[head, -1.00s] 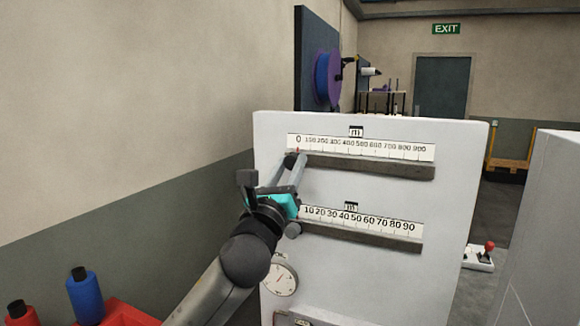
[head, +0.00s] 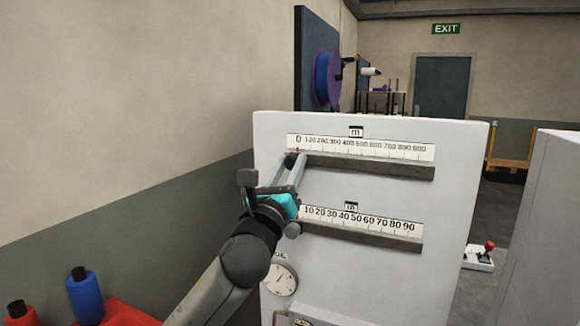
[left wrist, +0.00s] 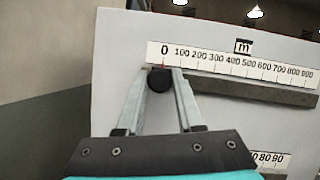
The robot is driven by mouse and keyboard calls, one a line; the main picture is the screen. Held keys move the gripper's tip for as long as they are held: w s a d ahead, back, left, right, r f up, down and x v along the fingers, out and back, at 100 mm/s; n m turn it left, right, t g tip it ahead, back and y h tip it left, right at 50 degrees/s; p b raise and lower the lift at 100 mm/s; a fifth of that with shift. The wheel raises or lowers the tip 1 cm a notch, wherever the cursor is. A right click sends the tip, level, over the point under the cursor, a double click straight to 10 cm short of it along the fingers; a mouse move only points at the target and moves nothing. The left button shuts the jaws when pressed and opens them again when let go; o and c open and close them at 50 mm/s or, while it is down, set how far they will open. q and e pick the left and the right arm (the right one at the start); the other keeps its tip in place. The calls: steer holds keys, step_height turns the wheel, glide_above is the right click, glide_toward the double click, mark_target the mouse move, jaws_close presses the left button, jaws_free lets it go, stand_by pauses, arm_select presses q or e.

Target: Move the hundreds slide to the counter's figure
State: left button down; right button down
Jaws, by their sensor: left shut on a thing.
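The hundreds slide is a dark round knob (left wrist: 160,79) with a small red pointer at 0 on the upper scale (left wrist: 235,65). In the head view the knob (head: 291,160) sits at the left end of the upper rail (head: 380,167). My left gripper (head: 296,160) is shut on the knob, with one finger on each side of it; it also shows in the left wrist view (left wrist: 160,82). The lower scale (head: 365,218) is marked in tens, and its knob (head: 292,230) is at the left end, partly behind my gripper. The right gripper is not in view.
A round dial (head: 281,279) sits low on the white panel (head: 455,200). A grey cabinet (head: 550,230) stands to the right. The rail right of the knob is clear.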

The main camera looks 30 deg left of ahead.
arm_select(q)
steer(key=d+p, duration=0.1)
steer(key=d, duration=0.4)
steer(key=shift+w, duration=0.15)
steer(key=c, duration=0.5)
jaws_free()
steer(key=shift+c, duration=0.2)
steer(key=v, duration=1.5)
steer(key=shift+b, duration=0.35)
